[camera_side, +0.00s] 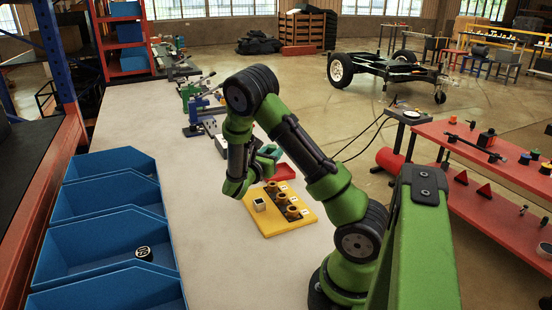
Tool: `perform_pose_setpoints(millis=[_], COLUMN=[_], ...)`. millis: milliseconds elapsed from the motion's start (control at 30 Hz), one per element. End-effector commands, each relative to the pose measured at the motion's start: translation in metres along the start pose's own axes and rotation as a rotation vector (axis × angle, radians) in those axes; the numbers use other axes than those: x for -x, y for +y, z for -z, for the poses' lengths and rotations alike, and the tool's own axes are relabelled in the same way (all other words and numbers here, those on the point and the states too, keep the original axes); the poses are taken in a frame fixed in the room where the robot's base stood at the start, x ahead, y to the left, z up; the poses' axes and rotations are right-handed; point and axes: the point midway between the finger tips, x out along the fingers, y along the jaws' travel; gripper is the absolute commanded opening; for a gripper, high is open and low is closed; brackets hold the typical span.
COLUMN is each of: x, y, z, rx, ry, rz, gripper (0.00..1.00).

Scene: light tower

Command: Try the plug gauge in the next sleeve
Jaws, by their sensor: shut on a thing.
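A yellow board (266,229) lies on the bench with several brown ring-like sleeves in a row. The far sleeve (272,187), the middle sleeve (282,198) and the near sleeve (292,212) show on its dark strip, with small white labels beside them. My gripper (268,175) is low over the board's far end, close to the far sleeve, and shut on the plug gauge. The gauge is mostly hidden by my wrist and too small to make out; I cannot tell whether it is inside a sleeve.
A small white block with a dark top (259,204) sits at the board's left. A red tray (286,172) lies just behind. Blue bins (110,246) line the left edge, one holding a black round item (144,253). Bench tools (200,105) stand farther back. The near bench is clear.

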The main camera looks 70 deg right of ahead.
Motion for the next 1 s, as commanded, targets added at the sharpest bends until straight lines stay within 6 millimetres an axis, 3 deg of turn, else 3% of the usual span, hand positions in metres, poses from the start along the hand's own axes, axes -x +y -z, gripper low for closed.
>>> perform_pose_setpoints(millis=[133, 600, 1000], x=[0.001, 0.001, 0.001], y=[0.000, 0.000, 0.000], z=[0.000, 0.036, 0.042], rx=[0.001, 0.002, -0.001], ry=[-0.001, 0.000, 0.000], rz=[-0.001, -0.001, 0.000], gripper=[0.00, 0.00, 0.00])
